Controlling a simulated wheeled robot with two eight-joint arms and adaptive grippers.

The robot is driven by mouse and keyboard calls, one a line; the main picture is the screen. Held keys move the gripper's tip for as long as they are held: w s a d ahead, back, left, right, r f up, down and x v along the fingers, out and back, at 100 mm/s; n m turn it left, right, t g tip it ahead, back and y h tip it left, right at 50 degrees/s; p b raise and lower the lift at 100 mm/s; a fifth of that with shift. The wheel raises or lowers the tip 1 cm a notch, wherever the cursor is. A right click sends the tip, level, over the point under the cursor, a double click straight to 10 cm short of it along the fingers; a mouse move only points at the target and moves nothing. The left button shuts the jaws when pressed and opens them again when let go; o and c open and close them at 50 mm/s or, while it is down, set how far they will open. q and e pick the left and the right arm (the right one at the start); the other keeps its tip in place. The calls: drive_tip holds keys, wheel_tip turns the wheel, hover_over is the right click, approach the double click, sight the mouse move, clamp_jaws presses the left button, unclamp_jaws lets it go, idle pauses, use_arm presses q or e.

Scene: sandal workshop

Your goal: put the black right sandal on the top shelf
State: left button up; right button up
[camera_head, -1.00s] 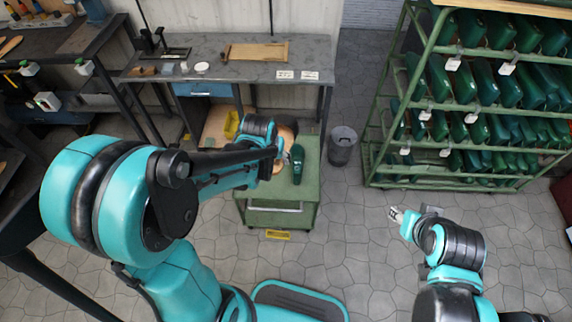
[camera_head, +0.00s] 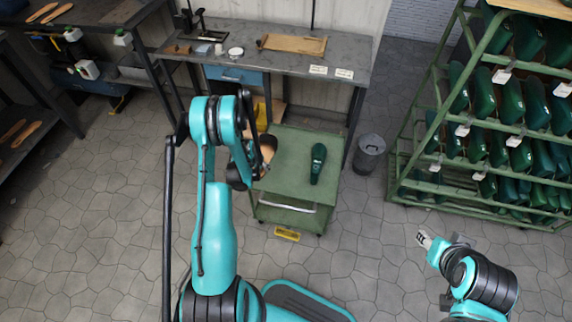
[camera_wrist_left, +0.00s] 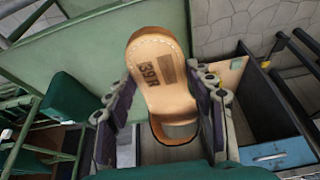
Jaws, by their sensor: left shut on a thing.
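My left gripper (camera_wrist_left: 165,112) is shut on a sandal (camera_wrist_left: 160,65), whose tan sole, marked "39R", faces the wrist camera. In the head view the sandal (camera_head: 267,152) shows as a tan patch at the left edge of the green cart; my arm hides much of it, and its upper's colour is unclear. A dark shelf unit at the upper left has a top shelf (camera_head: 95,22) with tan soles or sandals on it; more lie on its lower shelf. My right gripper (camera_head: 424,240) is at the lower right, away from everything; its jaw opening is too small to read.
The green cart (camera_head: 290,195) carries a dark green last (camera_head: 318,163). A workbench (camera_head: 345,58) with a blue drawer stands behind. A bin (camera_head: 370,153) and a green rack (camera_head: 440,130) full of lasts are at right. The floor at left is clear.

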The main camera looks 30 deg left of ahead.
use_arm(q)
drive_tip(key=b, duration=0.3)
hover_over(278, 169)
drive_tip(key=s, duration=0.1)
wheel_tip(278, 169, down, 6)
drive_tip(key=shift+s+r, duration=0.1)
drive_tip(key=shift+r, duration=0.1)
wheel_tip(278, 169, down, 4)
drive_tip(key=shift+f+b, duration=0.1)
drive_tip(key=shift+b, duration=0.95)
drive_tip(key=o, duration=1.4)
drive_tip(key=shift+o, duration=0.2)
